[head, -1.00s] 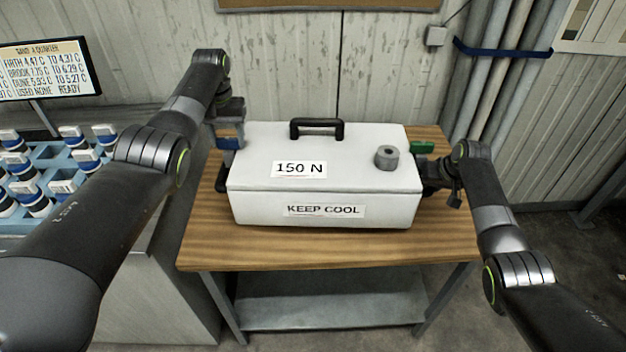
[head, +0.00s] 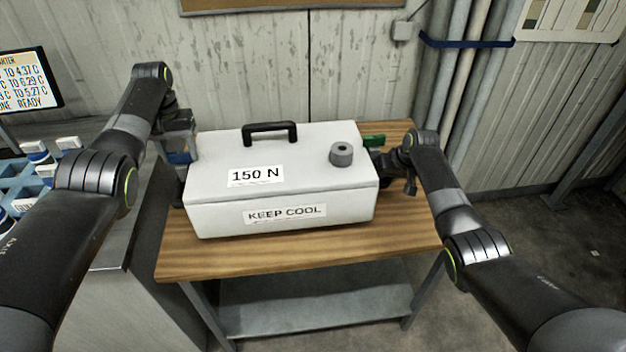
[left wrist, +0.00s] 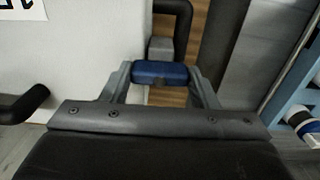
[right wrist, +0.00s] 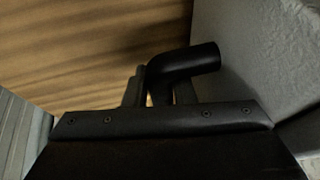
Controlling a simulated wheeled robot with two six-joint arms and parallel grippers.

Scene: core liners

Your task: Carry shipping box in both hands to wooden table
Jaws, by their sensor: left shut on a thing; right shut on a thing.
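The shipping box (head: 280,178) is a white lidded case with "150 N" and "KEEP COOL" labels, a black top handle and a grey round knob. It is level over the wooden table (head: 300,252); I cannot tell if its base touches the top. My left gripper (head: 182,150) is at its left end; in the left wrist view a blue piece (left wrist: 160,72) sits between the fingers, by a black side handle. My right gripper (head: 388,163) is at the right end, shut around a black bent handle (right wrist: 185,60). A green piece (head: 374,141) shows there.
A grey cabinet (head: 105,240) with blue racks of vials stands left, close to the table. A screen (head: 28,80) is above it. The wall with pipes (head: 445,70) is behind.

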